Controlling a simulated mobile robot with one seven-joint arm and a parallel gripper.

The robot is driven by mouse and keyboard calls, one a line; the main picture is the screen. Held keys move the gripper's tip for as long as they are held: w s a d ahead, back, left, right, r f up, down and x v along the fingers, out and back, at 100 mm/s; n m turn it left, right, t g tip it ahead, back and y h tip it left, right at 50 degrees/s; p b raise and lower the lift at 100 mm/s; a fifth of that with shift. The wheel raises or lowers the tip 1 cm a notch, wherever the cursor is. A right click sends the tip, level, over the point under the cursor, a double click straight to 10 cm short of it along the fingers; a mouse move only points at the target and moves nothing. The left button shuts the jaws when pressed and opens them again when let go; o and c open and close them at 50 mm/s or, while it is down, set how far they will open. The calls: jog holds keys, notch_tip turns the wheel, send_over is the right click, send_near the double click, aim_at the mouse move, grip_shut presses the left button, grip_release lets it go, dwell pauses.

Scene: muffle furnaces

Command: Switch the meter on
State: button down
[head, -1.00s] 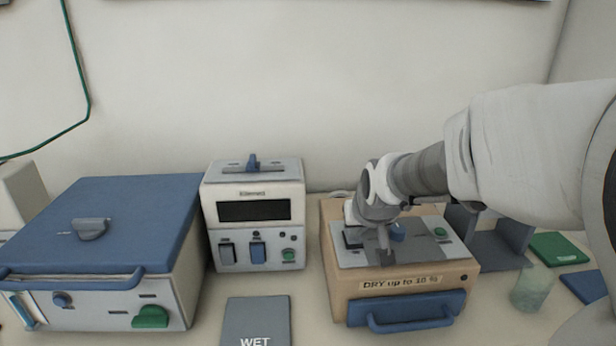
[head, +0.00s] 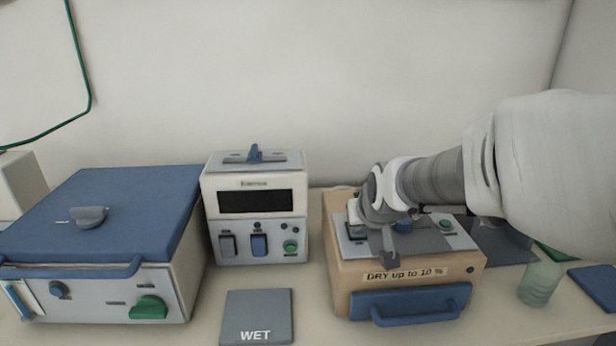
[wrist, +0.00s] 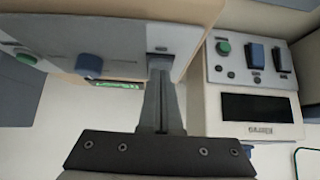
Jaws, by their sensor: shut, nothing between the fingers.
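A white box with a dark, blank display (head: 255,201), which looks like the meter, stands at the middle back. Its front has a dark rocker switch (head: 228,245), a blue rocker switch (head: 259,245) and a green button (head: 290,247). In the wrist view the white box (wrist: 209,95) appears upside down at the right. A tan box labelled DRY up to 10 % (head: 340,276) is to its right. My gripper (head: 390,258) is shut and empty over that box's grey top panel (head: 462,240). In the wrist view its fingertips (wrist: 160,62) are close to a small dark part of the panel; contact is unclear.
The tan box's panel has a blue knob (wrist: 88,65) and a green button (wrist: 25,58). A blue-lidded furnace-like box (head: 150,215) stands at the left. A grey WET plate (head: 256,308) lies in front. A pale green cup (head: 540,284) stands at the right.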

jog(key=shift+r, duration=0.2)
jog(key=shift+r+p, duration=0.5)
jog(key=shift+r, duration=0.1)
